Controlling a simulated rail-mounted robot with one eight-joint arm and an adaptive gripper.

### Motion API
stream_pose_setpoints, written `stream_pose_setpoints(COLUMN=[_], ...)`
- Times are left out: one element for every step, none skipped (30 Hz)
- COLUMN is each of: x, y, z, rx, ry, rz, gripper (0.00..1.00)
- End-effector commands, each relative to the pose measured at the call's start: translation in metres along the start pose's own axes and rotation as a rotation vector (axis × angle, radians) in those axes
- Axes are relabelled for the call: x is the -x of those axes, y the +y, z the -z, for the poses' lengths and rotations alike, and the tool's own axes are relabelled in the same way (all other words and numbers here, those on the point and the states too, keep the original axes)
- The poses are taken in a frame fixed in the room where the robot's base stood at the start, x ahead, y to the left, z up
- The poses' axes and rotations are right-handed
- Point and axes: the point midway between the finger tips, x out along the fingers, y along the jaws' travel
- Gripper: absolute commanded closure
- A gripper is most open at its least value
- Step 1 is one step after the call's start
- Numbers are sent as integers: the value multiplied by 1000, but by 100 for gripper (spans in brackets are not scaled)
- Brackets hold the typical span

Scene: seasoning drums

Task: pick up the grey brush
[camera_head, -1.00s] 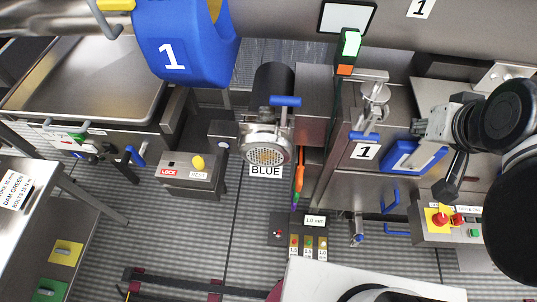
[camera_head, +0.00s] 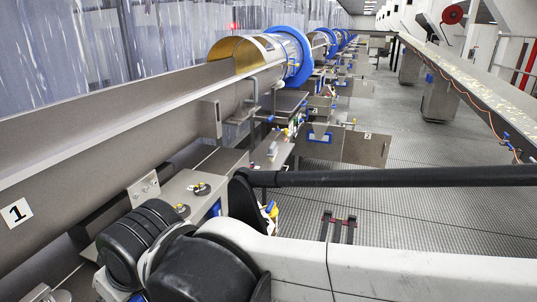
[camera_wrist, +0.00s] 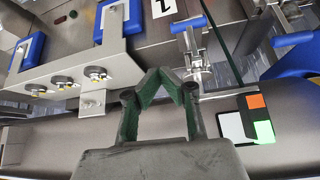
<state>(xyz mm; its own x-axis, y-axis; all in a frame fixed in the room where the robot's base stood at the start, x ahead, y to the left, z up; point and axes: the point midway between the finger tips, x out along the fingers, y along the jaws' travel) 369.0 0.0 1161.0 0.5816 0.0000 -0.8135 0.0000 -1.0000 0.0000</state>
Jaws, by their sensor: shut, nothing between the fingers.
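I cannot make out a grey brush in either current view. My gripper (camera_wrist: 165,75) shows at the lower middle of the wrist view, its green-lined fingers angled together at the tips, shut and empty. Behind the tips is steel machinery, with a white plate bearing a black number partly in sight above. In the head view my arm fills the lower foreground, and I cannot make out the gripper there.
Wrist view: a steel panel with round fittings (camera_wrist: 97,74) is left; blue handles (camera_wrist: 296,60) and an orange-and-green indicator (camera_wrist: 258,118) are right. Head view: a steel trough (camera_head: 110,130) leads to blue-ringed drums (camera_head: 290,55); ribbed floor (camera_head: 420,205) is open at right.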

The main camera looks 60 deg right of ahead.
Motion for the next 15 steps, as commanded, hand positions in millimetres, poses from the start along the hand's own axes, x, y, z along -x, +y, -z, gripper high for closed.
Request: stream_pose_setpoints(x=[0, 0, 0, 0, 0, 0, 0, 0, 0, 0, 0, 0, 0, 0, 0], y=[0, 0, 0, 0, 0, 0, 0, 0, 0, 0, 0, 0, 0, 0, 0], z=[0, 0, 0, 0, 0, 0, 0, 0, 0, 0, 0, 0, 0, 0, 0], rx=[0, 0, 0, 0, 0, 0, 0, 0, 0, 0, 0, 0, 0, 0, 0], ry=[0, 0, 0, 0, 0, 0, 0, 0, 0, 0, 0, 0, 0, 0, 0], rz=[0, 0, 0, 0, 0, 0, 0, 0, 0, 0, 0, 0, 0, 0, 0], gripper=[100, 100, 100, 100, 100, 100, 100, 100, 100, 100, 100, 100, 100, 100, 96])
